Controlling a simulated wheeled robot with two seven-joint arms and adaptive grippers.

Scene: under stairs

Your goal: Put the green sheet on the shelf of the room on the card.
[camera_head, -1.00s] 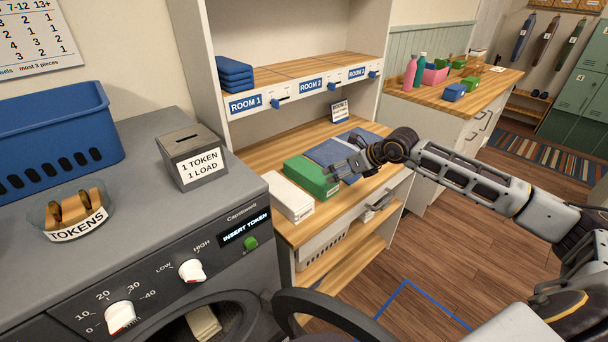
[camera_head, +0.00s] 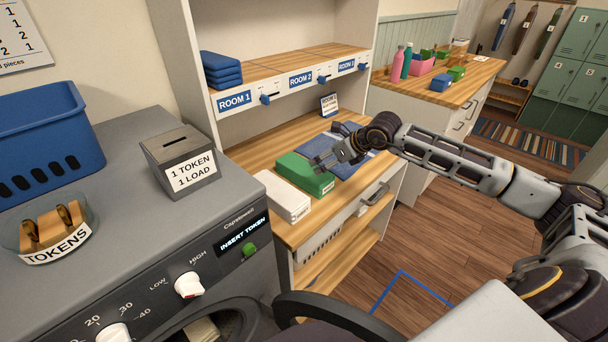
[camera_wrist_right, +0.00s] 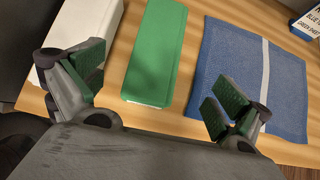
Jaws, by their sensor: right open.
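The green sheet (camera_head: 304,176), a folded flat block, lies on the wooden counter. It also shows in the right wrist view (camera_wrist_right: 158,50). My right gripper (camera_head: 328,160) is open and empty above the counter, by the sheet's back right end. In the wrist view its fingers (camera_wrist_right: 157,92) stand apart on either side of the green sheet's near end, not touching it. The card (camera_head: 329,104) stands at the back of the counter; its heading begins with ROOM, but the number is too small to be sure. The shelf (camera_head: 290,66) above carries ROOM 1, ROOM 2 and a third room label. My left gripper is out of view.
A white folded block (camera_head: 278,198) lies left of the green sheet, a blue striped cloth (camera_head: 349,166) right of it. Blue folded cloths (camera_head: 221,70) are stacked above ROOM 1. The shelf above ROOM 2 is clear. The washer (camera_head: 150,235) stands at left.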

